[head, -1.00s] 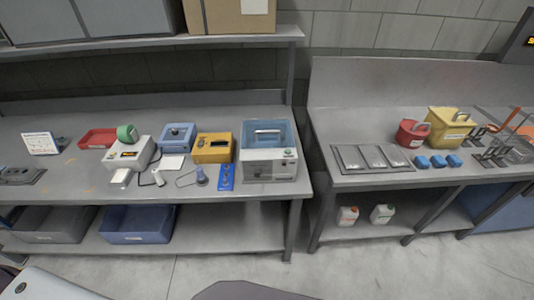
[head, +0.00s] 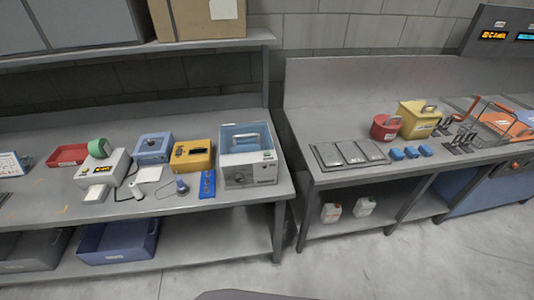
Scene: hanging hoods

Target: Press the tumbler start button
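A grey box with a blue transparent upper part (head: 238,135) and a metal handle stands at the right end of the left bench; it may be the tumbler. Its front panel (head: 250,175) carries small dark markings and a small greenish spot near the upper right. The start button is too small to make out for certain. Neither of my grippers shows in the head view.
On the left bench (head: 140,205) stand a yellow box (head: 191,156), a blue box (head: 152,148), a white device (head: 103,168) and a red tray (head: 68,155). A gap separates it from the right bench (head: 400,172). Floor in front is clear.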

